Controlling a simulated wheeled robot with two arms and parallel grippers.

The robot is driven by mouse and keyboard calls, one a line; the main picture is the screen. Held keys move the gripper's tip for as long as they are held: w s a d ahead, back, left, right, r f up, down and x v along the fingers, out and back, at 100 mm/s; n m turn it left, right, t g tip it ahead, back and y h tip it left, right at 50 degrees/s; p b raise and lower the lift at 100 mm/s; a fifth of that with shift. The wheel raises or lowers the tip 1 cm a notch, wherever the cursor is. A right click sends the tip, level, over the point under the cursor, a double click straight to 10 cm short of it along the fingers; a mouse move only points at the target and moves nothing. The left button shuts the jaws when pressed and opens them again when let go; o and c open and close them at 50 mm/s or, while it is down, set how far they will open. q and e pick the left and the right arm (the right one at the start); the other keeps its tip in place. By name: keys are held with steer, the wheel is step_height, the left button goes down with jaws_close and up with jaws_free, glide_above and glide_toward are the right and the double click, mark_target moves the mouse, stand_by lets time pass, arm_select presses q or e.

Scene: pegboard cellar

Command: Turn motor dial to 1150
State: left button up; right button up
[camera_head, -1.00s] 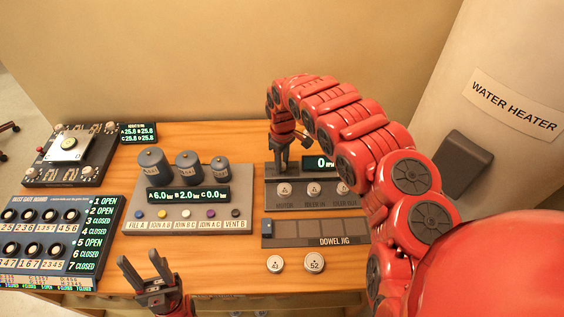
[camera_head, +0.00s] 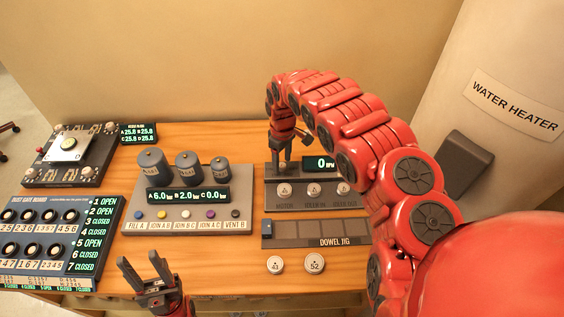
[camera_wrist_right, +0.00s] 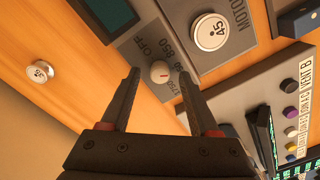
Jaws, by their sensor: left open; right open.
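In the head view my right gripper (camera_head: 281,168) reaches down at the panel's left end and hides the dial. The green display (camera_head: 322,163) beside it reads 0. My left gripper (camera_head: 143,268) is open and empty near the bench's front.
Round buttons line the motor panel (camera_head: 300,205); one marked 45 (camera_wrist_right: 210,33) is close to my right gripper. The dowel jig (camera_head: 315,242) and two loose white discs (camera_head: 275,265) lie in front. The grey cylinder station (camera_head: 240,170) stands to the left.

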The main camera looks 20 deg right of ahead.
step_height(320, 180, up, 9)
steer(key=p, duration=0.2)
step_height(320, 180, up, 7)
steer(key=b, duration=0.1)
glide_above(283, 164)
steer(key=shift+a+r, duration=0.1)
steer(key=shift+r, duration=0.05)
stand_by(0.3)
